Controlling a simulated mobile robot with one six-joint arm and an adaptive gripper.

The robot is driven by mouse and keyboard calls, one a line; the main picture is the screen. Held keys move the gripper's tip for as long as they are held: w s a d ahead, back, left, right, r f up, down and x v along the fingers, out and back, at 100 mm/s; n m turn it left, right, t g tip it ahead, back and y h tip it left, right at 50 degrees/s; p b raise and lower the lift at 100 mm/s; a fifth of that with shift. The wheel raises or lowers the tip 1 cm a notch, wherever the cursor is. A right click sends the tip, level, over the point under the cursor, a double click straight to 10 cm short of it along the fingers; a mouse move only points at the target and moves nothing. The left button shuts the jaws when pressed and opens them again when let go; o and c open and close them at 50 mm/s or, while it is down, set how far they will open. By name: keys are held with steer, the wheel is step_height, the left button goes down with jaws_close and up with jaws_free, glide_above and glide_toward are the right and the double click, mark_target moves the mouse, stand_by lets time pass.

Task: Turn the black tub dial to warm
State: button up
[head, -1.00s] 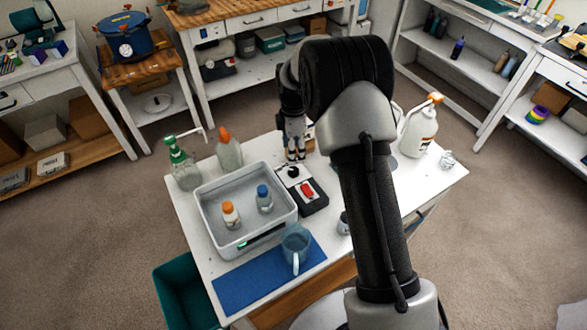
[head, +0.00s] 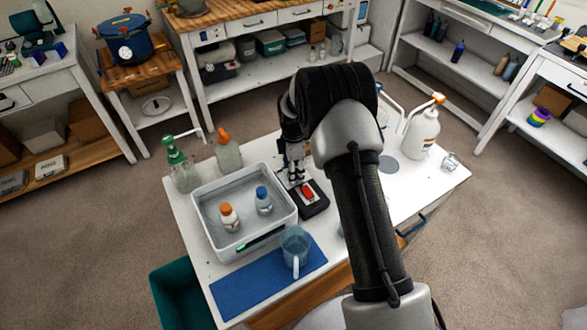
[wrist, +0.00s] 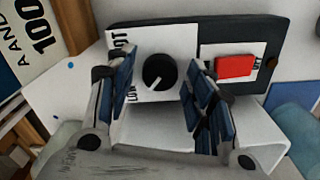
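The black dial (wrist: 159,72) sits on a white panel (wrist: 181,40) of a black control box. Its white pointer mark aims down and left, toward the word LOW; HOT is printed higher on the same side. My gripper (wrist: 158,84) is open, with a blue-padded finger on each side of the dial; I cannot tell whether they touch it. In the head view my gripper (head: 295,178) is low over the box (head: 314,205) and hides the dial. The box stands right of the grey tub (head: 202,240), which holds an orange-capped bottle (head: 229,217) and a blue-capped bottle (head: 264,201).
A red switch (wrist: 234,66) is on the box beside the right finger. A clear mug (head: 295,248) stands on a blue mat (head: 250,294) in front. Green-topped (head: 182,165) and orange-topped (head: 228,150) bottles stand behind the tub.

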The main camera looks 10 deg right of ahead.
steer(key=c, duration=0.9)
steer(key=shift+m, duration=0.3)
steer(key=m, duration=0.4)
steer(key=shift+m, duration=2.5)
steer(key=o, duration=1.1)
